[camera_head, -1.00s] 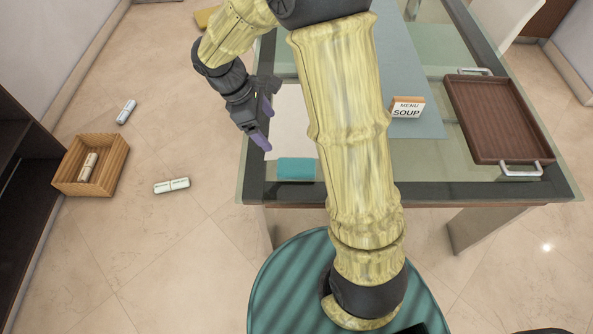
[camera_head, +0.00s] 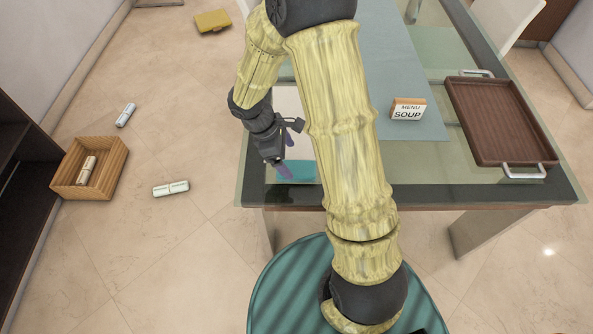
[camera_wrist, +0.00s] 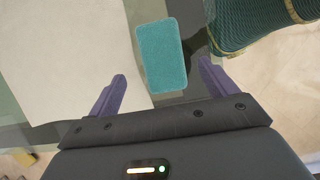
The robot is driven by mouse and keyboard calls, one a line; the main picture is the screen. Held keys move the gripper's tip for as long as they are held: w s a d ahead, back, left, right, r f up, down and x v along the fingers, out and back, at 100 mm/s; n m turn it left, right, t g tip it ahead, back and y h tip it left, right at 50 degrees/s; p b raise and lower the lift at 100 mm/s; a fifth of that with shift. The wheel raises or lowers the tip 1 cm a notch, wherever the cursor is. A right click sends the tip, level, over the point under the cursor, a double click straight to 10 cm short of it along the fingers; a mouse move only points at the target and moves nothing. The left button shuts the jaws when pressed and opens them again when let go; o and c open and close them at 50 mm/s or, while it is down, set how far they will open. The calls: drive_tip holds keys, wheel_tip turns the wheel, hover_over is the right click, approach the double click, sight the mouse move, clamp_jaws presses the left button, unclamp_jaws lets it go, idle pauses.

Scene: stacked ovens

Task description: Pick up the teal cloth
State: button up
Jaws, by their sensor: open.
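The teal cloth (camera_head: 302,170) is a small flat rectangle near the front left edge of the glass table. In the head view my gripper (camera_head: 285,170) hangs over its left end and hides part of it. In the wrist view the whole cloth (camera_wrist: 161,56) lies ahead of my gripper (camera_wrist: 162,88), between the lines of the two purple fingers. The fingers are spread apart with nothing between them. I cannot tell the exact height of the fingertips above the cloth.
A white sheet (camera_wrist: 65,60) lies beside the cloth. A wooden box (camera_head: 116,168) and white cylinders (camera_head: 171,188) are on the floor at left.

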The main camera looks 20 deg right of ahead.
sight(295, 168)
drive_tip(key=shift+f, duration=0.1)
drive_tip(key=x, duration=0.5)
drive_tip(key=shift+s+a+f+b, duration=0.1)
drive_tip(key=shift+b, duration=0.25)
idle(0.3)
drive_tip(key=c, duration=1.1)
